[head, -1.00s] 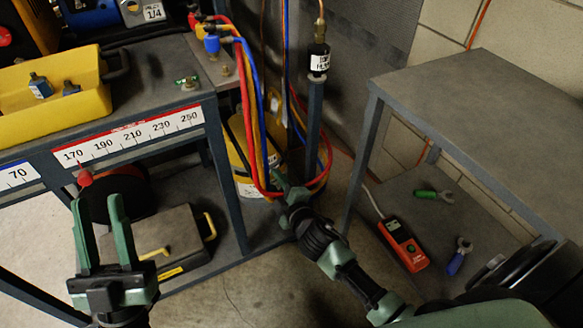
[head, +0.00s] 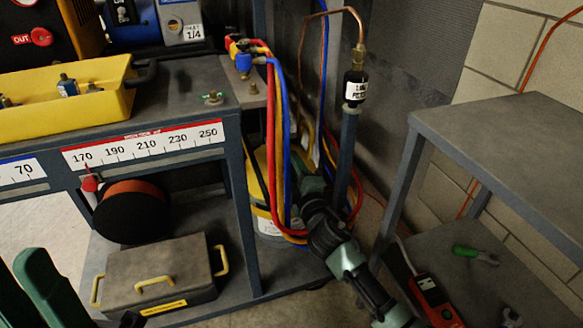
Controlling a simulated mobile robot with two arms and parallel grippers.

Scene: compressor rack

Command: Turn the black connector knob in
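A black cylindrical fitting (head: 355,86) with a white label sits on top of a grey post, with a copper pipe rising from it. It is the clearest black connector-like part in view; I cannot tell whether it carries the knob. My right gripper (head: 308,182) is well below it, beside the red, yellow and blue hoses. Its fingertips are small, dark and partly lost among the hoses, so its opening is unclear. My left gripper (head: 28,285) is at the bottom left edge, partly cut off, with its green fingers apart and nothing seen between them.
The workbench (head: 185,92) holds a yellow tray (head: 100,98) and a valve manifold (head: 246,57) with hoses. A grey case (head: 160,270) and a black-orange reel (head: 132,212) are underneath. A grey side table (head: 510,140) stands right, its top bare; a red meter (head: 432,300) is below.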

